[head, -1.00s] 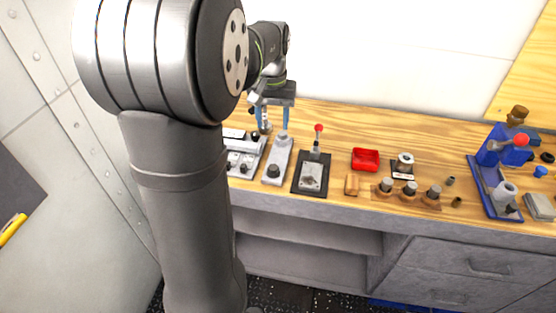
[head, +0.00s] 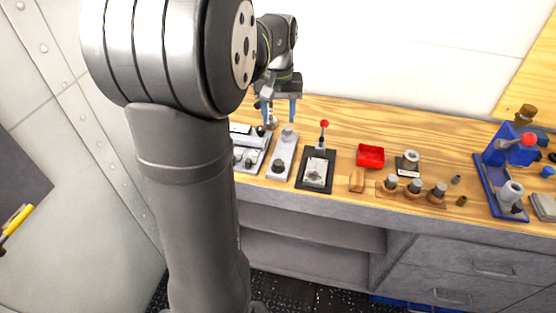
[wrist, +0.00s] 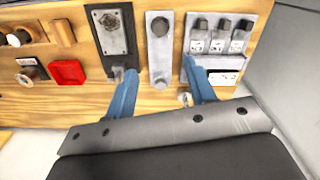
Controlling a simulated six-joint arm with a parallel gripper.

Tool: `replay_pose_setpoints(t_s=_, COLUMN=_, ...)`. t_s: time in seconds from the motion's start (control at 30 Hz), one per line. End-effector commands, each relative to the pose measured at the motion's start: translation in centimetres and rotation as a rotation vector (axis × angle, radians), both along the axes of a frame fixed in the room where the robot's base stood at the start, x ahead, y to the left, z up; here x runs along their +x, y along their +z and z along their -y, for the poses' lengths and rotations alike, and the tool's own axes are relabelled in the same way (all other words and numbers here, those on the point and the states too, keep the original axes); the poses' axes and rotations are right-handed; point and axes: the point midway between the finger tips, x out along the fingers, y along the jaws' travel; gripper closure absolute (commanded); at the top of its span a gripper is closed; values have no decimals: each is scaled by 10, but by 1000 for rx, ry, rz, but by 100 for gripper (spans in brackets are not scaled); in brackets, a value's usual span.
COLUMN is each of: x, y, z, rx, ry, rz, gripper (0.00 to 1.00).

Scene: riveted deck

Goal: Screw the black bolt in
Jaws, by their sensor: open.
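My gripper (wrist: 160,66) is open and empty. In the head view my gripper (head: 279,118) hangs above the back of a narrow grey plate (head: 283,152). In the wrist view its blue fingers lie on either side of this plate (wrist: 161,55). A dark round knob-like piece, perhaps the black bolt (wrist: 159,26), stands at the plate's front end; it also shows in the head view (head: 278,165). A grey round post (wrist: 160,83) is at the plate's back end, between the fingertips in the wrist picture. I cannot tell whether the fingers reach its height.
A rack with several black-topped pieces (wrist: 219,40) stands on one side of the plate. A dark plate with a red-knobbed lever (head: 316,172) stands on the other. Farther right are a red tray (head: 371,156), a wooden holder with posts (head: 411,193) and a blue press (head: 494,172).

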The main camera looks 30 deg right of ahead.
Motion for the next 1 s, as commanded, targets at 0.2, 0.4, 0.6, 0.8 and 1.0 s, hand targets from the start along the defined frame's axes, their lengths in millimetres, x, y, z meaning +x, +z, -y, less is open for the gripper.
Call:
replay_pose_setpoints(t_s=0.2, x=0, y=5, z=0, rx=0, ry=281, rz=1, gripper=50)
replay_pose_setpoints(t_s=0.4, x=0, y=1, z=0, rx=1, ry=369, rz=0, gripper=50)
replay_pose_setpoints(t_s=0.6, x=-1, y=-31, z=-1, rx=4, ry=368, rz=-2, gripper=50)
replay_pose_setpoints(t_s=0.8, x=-1, y=-75, z=-1, rx=4, ry=367, rz=-2, gripper=50)
replay_pose_setpoints(t_s=1.0, x=-1, y=-118, z=-1, rx=2, ry=366, rz=-1, gripper=50)
